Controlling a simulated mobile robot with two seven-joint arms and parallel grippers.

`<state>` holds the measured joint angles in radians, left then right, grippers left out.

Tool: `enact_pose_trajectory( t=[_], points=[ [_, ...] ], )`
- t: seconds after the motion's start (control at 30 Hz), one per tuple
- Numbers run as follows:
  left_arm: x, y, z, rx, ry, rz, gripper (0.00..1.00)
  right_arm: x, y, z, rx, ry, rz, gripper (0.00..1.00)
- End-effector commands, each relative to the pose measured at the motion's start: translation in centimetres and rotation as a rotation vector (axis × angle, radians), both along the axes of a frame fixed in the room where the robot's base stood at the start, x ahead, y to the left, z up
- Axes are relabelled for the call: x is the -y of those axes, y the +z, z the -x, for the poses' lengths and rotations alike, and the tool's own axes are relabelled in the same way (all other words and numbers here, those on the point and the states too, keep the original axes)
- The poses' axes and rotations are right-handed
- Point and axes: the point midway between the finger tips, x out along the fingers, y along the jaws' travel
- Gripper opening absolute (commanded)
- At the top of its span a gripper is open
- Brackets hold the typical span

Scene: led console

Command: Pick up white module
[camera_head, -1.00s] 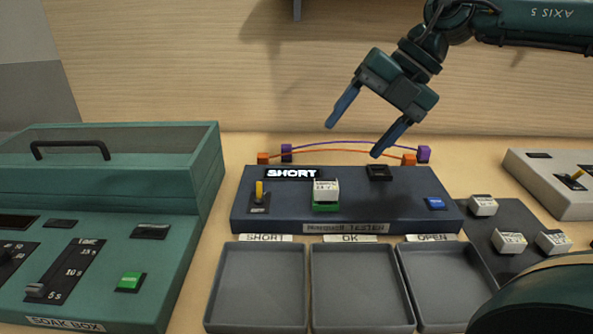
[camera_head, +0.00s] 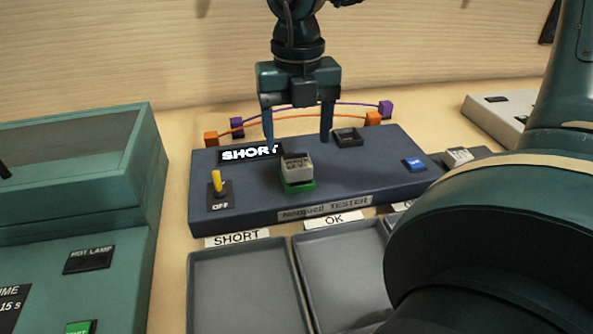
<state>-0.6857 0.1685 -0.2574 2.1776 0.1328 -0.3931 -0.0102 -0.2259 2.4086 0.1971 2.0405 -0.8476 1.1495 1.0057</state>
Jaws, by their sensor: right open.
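The white module (camera_head: 297,164) sits upright in the green socket (camera_head: 299,186) on top of the dark blue tester (camera_head: 250,205). The tester's display (camera_head: 249,154) reads SHORT. My right gripper (camera_head: 297,138) points down behind and above the module, its two fingers apart, with nothing between them that I can make out. The module stands in front of the fingers in the picture, apart from them as far as I can tell. My left gripper is not in view.
A yellow switch (camera_head: 217,184) stands beside an OFF label. Orange and purple cables arch behind the tester, close to the fingers. Empty grey trays marked SHORT (camera_head: 240,290) and OK (camera_head: 345,270) lie in front. A teal box (camera_head: 80,170) stands left. My dark arm covers the lower right.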

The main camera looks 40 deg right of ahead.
Motion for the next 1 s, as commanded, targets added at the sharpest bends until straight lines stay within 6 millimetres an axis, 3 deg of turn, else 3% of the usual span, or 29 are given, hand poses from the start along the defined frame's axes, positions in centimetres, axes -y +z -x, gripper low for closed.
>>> enact_pose_trajectory(
  t=[0.4, 0.67, 1.0],
  points=[
    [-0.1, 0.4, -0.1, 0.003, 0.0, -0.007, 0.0, 0.0, -5.0, 0.0, -0.003, 0.001, -0.001, 0.69],
    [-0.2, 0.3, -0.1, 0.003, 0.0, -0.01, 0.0, 0.0, -5.4, 0.0, 0.0, 0.0, -0.002, 0.69],
    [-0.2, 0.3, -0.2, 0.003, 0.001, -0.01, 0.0, 0.0, -5.3, -0.1, 0.0, 0.001, -0.002, 0.43]
  ],
)
